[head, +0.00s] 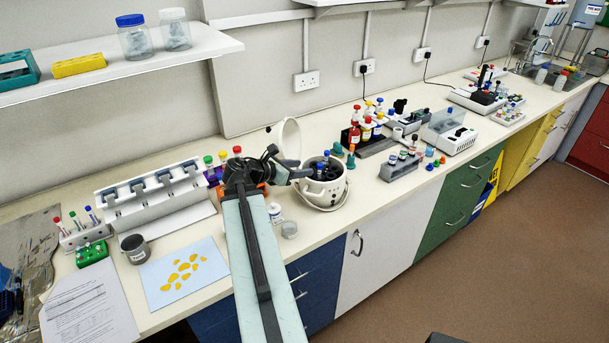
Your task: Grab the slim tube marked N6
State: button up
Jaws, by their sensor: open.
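Several slim tubes (76,222) with red and blue caps stand upright in a small pale rack (84,238) at the left of the bench. Their markings are too small to read, so I cannot tell which tube is N6. My gripper (303,172) is over the bench near the middle of the view, beside the rim of a white bucket. It is open, small in the view, and no tube shows between its jaws. It is well to the right of the slim tube rack.
The white bucket (325,196) has an open lid and holds dark-capped items. A white pipette stand (160,205), a grey cup (135,248) and a blue sheet (153,297) with yellow pieces lie left of my arm. Bottle racks and instruments fill the bench rightward. A shelf (130,68) overhangs the left.

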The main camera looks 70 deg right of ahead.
aim_at(320, 165)
jog(key=shift+s+d+f+b, duration=0.15)
jog(key=shift+s+d+b, duration=0.1)
jog(key=shift+s+d, duration=0.3)
jog(key=shift+s+d+f+b, duration=0.15)
jog(key=shift+s+d+b, duration=0.15)
jog(key=shift+d, duration=0.4)
jog(key=shift+s+r+b+x, duration=0.15)
jog(key=shift+b+x, duration=0.1)
jog(key=shift+x, duration=0.65)
jog(key=shift+s+b+x, duration=0.1)
jog(key=shift+b+x, duration=0.15)
jog(key=shift+x, duration=0.65)
jog(key=shift+s+r+b+x, duration=0.15)
jog(key=shift+b+x, duration=0.1)
jog(key=shift+x, duration=0.65)
jog(key=shift+a, duration=0.1)
grip_shut()
